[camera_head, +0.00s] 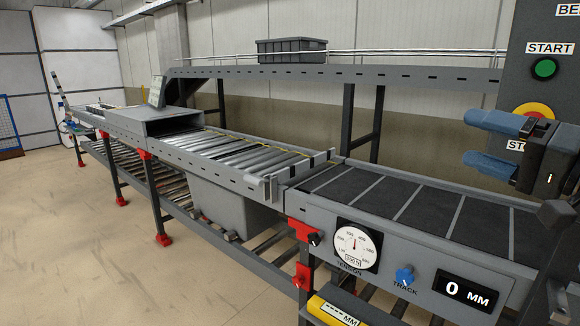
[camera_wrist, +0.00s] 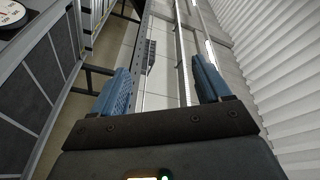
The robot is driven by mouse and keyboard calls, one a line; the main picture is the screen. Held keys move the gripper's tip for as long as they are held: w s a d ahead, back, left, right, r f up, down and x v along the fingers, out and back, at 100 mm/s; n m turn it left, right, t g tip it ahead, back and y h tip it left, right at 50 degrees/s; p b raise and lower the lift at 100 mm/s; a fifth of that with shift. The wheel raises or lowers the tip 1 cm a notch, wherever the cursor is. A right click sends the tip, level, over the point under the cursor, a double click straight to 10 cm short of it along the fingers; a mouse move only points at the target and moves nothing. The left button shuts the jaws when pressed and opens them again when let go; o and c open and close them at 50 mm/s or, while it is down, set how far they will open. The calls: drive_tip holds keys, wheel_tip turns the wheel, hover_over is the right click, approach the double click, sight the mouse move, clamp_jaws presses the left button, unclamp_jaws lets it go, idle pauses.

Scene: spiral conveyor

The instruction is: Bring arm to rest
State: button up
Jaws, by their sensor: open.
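My gripper (camera_head: 482,143) is at the right edge of the head view, raised above the near belt section. Its two blue fingers are apart, one above the other, pointing left, with nothing between them. In front of the control panel, it partly covers the stop label below the red and yellow button. In the wrist view my gripper (camera_wrist: 162,90) shows both blue fingers spread wide and empty. Between them I see conveyor rails and pale floor or wall surface.
The conveyor's dark belt (camera_head: 400,198) runs below my gripper, with a tension dial (camera_head: 356,246), a blue track knob (camera_head: 404,275) and a 0 mm display (camera_head: 467,291) on its side. A green start button (camera_head: 543,68) is on the panel. A grey crate (camera_head: 291,51) stands on the upper rail.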

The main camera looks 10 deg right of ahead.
drive_tip(key=s+a+f+m+t+h, duration=0.1)
drive_tip(key=a+f+m+h, duration=0.15)
drive_tip(key=f, duration=0.45)
drive_tip(key=s+a+f+m+t+h, duration=0.1)
drive_tip(key=s+a+f+m+h, duration=0.1)
drive_tip(key=a+f+h, duration=0.35)
drive_tip(key=s+a+f+g+h, duration=0.1)
drive_tip(key=s+a+f, duration=0.3)
drive_tip(key=s+f, duration=0.75)
drive_tip(key=s+a+f+n+g, duration=0.1)
drive_tip(key=s+n, duration=0.4)
drive_tip(key=s, duration=0.7)
drive_tip(key=s+f+n+g+y, duration=0.1)
drive_tip(key=s+f+n, duration=0.3)
drive_tip(key=s, duration=0.8)
drive_tip(key=shift+s+a+n+g, duration=0.25)
drive_tip(key=shift+a+n+g, duration=0.25)
drive_tip(key=shift+n, duration=0.65)
drive_tip(key=shift+d, duration=0.1)
drive_tip(key=shift+c, duration=0.2)
